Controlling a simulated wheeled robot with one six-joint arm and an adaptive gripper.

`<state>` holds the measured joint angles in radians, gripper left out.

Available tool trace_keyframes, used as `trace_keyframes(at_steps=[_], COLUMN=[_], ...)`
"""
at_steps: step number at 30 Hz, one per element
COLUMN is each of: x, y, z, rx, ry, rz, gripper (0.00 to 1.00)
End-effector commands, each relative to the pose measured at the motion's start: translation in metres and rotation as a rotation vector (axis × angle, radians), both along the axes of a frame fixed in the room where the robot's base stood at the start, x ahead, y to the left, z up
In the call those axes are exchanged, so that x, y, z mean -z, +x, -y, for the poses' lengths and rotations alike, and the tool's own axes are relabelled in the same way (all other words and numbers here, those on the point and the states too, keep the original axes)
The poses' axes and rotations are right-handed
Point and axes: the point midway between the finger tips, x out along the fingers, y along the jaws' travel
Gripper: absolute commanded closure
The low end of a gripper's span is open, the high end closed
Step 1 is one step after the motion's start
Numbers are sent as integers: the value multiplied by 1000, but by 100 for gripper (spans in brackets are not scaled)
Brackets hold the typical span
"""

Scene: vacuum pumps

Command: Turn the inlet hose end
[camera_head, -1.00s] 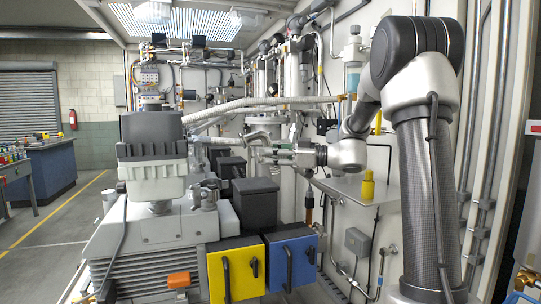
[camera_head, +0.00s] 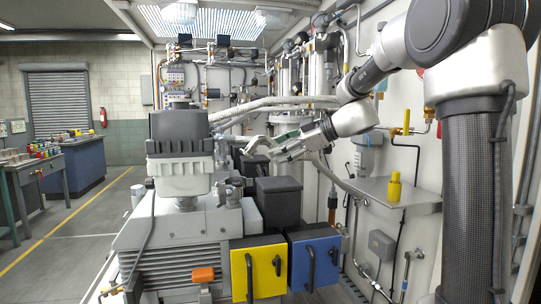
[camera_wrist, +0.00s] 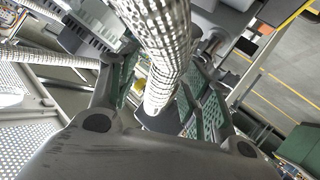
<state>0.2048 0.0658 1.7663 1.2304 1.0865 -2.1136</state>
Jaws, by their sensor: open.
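A braided metal hose (camera_wrist: 160,40) runs down through the wrist view between the two green-padded fingers of my gripper (camera_wrist: 165,85). The fingers are open, one on each side of the hose. I cannot tell whether either pad touches it. In the head view my gripper (camera_head: 262,148) is tilted down to the left, beside the pump and below the pale braided hoses (camera_head: 270,104).
The grey pump (camera_head: 180,160) stands left of the gripper, with a dark box (camera_head: 279,202) below it. Yellow (camera_head: 258,270) and blue (camera_head: 315,262) boxes are in front. A wall shelf (camera_head: 415,198) holding a yellow bottle (camera_head: 394,187) is at right. Open floor lies left.

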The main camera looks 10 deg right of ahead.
Motion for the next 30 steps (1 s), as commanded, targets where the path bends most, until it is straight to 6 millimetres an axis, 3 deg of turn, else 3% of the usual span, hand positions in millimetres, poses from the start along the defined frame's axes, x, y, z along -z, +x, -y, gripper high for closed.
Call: trace_keyframes(at_steps=[23,30], x=[-7,-16], y=[-10,-21], z=[14,30], rx=[1,2], ry=[1,1], rz=[0,0], gripper=[51,51])
